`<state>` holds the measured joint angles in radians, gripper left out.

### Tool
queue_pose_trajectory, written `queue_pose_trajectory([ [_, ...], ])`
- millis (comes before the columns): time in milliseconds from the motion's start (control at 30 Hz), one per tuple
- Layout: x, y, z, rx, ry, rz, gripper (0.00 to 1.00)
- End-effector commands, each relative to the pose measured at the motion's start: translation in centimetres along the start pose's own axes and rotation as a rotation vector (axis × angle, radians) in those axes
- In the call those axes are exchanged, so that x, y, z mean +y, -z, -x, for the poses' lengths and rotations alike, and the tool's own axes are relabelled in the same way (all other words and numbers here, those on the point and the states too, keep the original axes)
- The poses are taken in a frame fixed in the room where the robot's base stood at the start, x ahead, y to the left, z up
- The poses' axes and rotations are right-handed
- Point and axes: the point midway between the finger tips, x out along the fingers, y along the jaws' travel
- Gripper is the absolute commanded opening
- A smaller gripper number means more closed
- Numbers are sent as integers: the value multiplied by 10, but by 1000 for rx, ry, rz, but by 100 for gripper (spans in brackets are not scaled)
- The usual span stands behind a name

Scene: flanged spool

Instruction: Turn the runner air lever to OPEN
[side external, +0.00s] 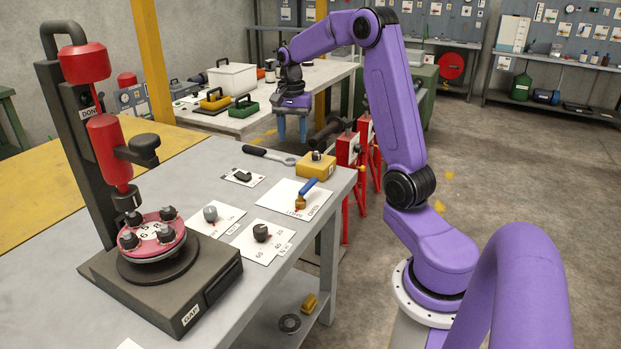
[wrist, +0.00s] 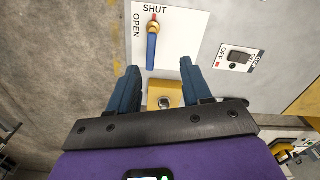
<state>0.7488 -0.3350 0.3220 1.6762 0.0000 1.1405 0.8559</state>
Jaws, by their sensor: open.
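The air lever, with a blue handle (wrist: 152,52) on a brass body, sits on a white plate (wrist: 182,30) marked SHUT and OPEN. In the wrist view its red pointer is at SHUT, and the handle points the opposite way, toward my gripper. In the side view the lever (side external: 307,189) is near the right edge of the grey bench. My gripper (wrist: 160,68) is open and empty, its blue fingers apart from the handle. In the side view my gripper (side external: 292,132) is raised beyond the bench's far end.
A yellow block with a knob (side external: 316,166) stands beside the lever plate, near a wrench (side external: 270,156). A small black switch (side external: 242,176) and two dials (side external: 261,232) are on the bench. A red press (side external: 108,150) with a flanged spool (side external: 150,236) stands at the left.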

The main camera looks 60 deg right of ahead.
Motion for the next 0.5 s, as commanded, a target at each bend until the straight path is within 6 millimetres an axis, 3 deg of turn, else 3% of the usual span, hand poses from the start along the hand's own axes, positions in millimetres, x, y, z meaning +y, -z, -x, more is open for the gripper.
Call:
queue_pose_trajectory([
  [100,18,37,-2,-1,-1,-164,49],
  [200,29,56,-3,-2,-2,-251,49],
  [500,37,66,-19,-4,-5,-305,49],
])
